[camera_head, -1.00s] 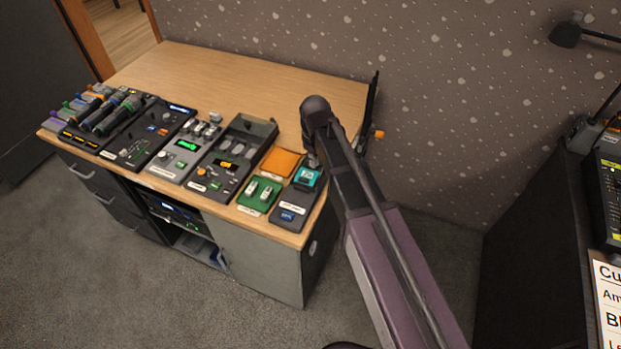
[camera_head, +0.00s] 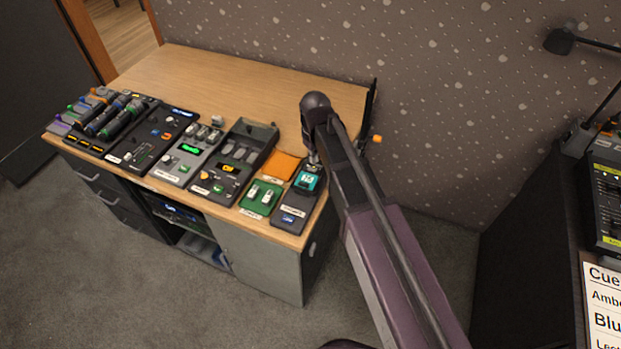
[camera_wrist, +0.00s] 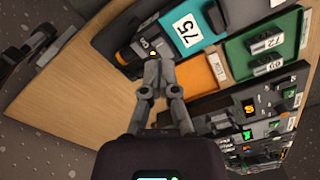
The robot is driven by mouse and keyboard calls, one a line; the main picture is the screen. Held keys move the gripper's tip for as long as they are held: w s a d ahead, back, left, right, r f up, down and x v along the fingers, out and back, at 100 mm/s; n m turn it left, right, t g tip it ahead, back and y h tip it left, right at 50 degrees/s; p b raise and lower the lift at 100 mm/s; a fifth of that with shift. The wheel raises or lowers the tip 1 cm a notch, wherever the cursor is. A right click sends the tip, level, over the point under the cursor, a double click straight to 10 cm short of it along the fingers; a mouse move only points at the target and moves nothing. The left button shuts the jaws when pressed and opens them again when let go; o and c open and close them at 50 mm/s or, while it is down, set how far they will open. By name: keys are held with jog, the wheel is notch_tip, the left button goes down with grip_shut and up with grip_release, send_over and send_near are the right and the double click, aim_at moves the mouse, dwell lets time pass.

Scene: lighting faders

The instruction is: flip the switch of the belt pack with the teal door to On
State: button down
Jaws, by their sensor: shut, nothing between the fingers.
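The belt pack with the teal door (camera_head: 307,181) is at the right end of the wooden desk in the head view. In the head view my gripper is mostly hidden behind my arm, just above the teal pack. The switch position cannot be made out.
An orange pad (camera_head: 281,164) and a green tray (camera_head: 261,197) with small packs lie left of the teal one. Several dark consoles line the desk's front edge further left. The back of the wooden desk (camera_head: 230,85) is clear. A patterned wall stands behind.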

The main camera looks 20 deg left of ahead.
aim_at(317, 172)
jog(key=shift+r+p, duration=1.4)
jog(key=shift+r, duration=0.25)
jog(key=shift+w+d, duration=0.1)
jog(key=shift+d, duration=0.35)
jog(key=s+d+m, duration=0.2)
jog(key=d+m, duration=0.1)
jog(key=d, duration=0.9)
jog(key=s+d+r+m+p, duration=0.1)
jog(key=d+m, duration=0.3)
jog(key=d, duration=0.8)
jog(key=s+d+m, duration=0.2)
jog(key=d+m, duration=0.2)
jog(key=d, duration=0.9)
jog(key=shift+s+r+p, duration=0.3)
jog(key=shift+s, duration=0.1)
jog(key=shift+a, duration=0.15)
